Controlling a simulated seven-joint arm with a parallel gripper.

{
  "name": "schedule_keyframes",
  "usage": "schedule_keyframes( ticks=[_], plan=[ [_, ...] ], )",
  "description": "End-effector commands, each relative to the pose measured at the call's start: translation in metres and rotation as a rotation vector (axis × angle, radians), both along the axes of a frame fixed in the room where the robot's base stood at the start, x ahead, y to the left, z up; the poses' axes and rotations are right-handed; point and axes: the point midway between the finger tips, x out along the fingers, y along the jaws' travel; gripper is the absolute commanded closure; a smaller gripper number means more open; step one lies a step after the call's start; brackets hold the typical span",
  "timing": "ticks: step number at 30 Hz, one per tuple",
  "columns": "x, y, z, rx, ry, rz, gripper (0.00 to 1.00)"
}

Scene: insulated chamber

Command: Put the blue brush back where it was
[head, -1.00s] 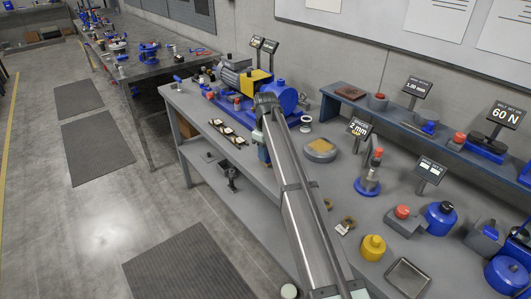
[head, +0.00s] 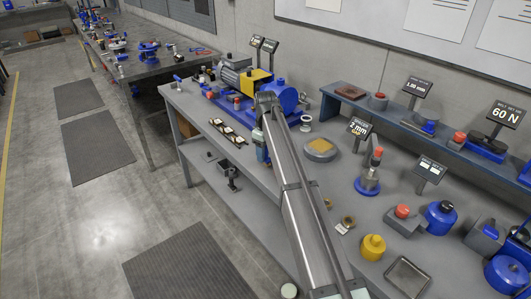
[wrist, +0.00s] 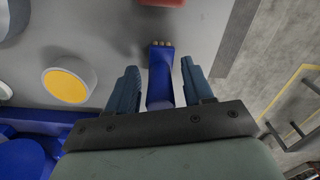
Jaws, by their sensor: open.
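The blue brush (wrist: 160,84) shows in the wrist view as a narrow blue body with small tan tips at its far end. It lies between the two fingers of my gripper (wrist: 160,67), which are open, with a visible gap on each side of it. Its near end is hidden behind the gripper's dark crossbar. In the head view my arm's end is over the bench beside the blue pump, near the front edge.
The bench (head: 205,112) holds a motor and blue pump (head: 285,95) behind my arm, and a row of small parts (head: 229,133) to its left. A grey cylinder with a yellow top (wrist: 68,84) stands left of the fingers. Floor (wrist: 285,60) shows beyond the bench edge at right.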

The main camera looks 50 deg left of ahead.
Motion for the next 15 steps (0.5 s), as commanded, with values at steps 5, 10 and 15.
schedule_keyframes(
  ticks=[5, 10, 15],
  plan=[
    [0.000, 0.001, 0.023, 0.001, -0.001, 0.000, 0.49],
    [0.001, 0.001, 0.055, 0.001, -0.001, 0.000, 0.49],
    [0.001, 0.001, 0.085, 0.001, -0.001, 0.000, 0.49]
  ],
)
